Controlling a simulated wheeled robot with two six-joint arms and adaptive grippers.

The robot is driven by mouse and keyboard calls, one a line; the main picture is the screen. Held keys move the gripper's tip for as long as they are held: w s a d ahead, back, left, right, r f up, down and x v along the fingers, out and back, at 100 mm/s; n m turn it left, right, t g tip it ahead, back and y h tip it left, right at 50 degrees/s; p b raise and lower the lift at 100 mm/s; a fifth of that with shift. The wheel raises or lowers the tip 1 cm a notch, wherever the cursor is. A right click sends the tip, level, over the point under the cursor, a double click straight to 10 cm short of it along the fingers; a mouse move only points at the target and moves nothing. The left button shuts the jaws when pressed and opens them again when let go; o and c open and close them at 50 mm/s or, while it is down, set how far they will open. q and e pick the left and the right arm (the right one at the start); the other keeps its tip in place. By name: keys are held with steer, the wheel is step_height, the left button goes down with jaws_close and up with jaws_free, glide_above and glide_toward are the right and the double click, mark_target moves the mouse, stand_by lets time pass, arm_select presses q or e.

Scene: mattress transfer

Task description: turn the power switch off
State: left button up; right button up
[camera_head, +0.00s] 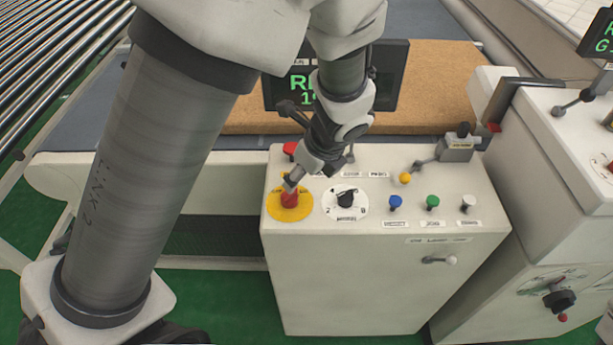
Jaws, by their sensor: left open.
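A control box (380,270) with a sloped white panel stands in the middle. At the panel's left, a red knob (289,200) sits on a round yellow plate (278,211); it looks like the power switch, but its label is too small to read. My left arm comes in from the left, and my left gripper (291,184) is open right over the red knob, its fingers pointing down at it. The fingertips partly hide the knob, and I cannot tell whether they touch it. My right gripper is not in view.
Right of the yellow plate are a black rotary knob (346,198) on a white dial and blue (396,202), green (432,202) and white (468,203) buttons. A display (391,80) stands behind, before a brown mattress (440,90). Another machine (560,180) stands right.

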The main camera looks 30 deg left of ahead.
mark_target(291, 198)
arm_select(q)
steer(key=s+f, duration=0.1)
steer(key=s+a+f+b, duration=0.1)
steer(key=s, duration=0.1)
steer(key=shift+s+a+f, duration=0.1)
steer(key=shift+s+f, duration=0.1)
steer(key=shift+b+x, duration=0.55)
steer(key=shift+x, duration=0.25)
steer(key=shift+w+a+f, duration=0.15)
steer(key=shift+w+f, duration=0.3)
steer(key=shift+f, duration=0.1)
steer(key=shift+w+a+f, duration=0.15)
steer(key=shift+w+f, duration=0.3)
steer(key=shift+f, duration=0.05)
steer(key=shift+w, duration=0.2)
steer(key=shift+s+r, duration=0.15)
steer(key=shift+s, duration=0.05)
steer(key=shift+s+r, duration=0.15)
steer(key=shift+s, duration=0.15)
steer(key=shift+c, duration=1)
steer(key=shift+s, duration=0.1)
steer(key=c, duration=0.9)
steer(key=shift+w+d, duration=0.1)
steer(key=shift+w, duration=0.15)
steer(key=shift+c, duration=0.3)
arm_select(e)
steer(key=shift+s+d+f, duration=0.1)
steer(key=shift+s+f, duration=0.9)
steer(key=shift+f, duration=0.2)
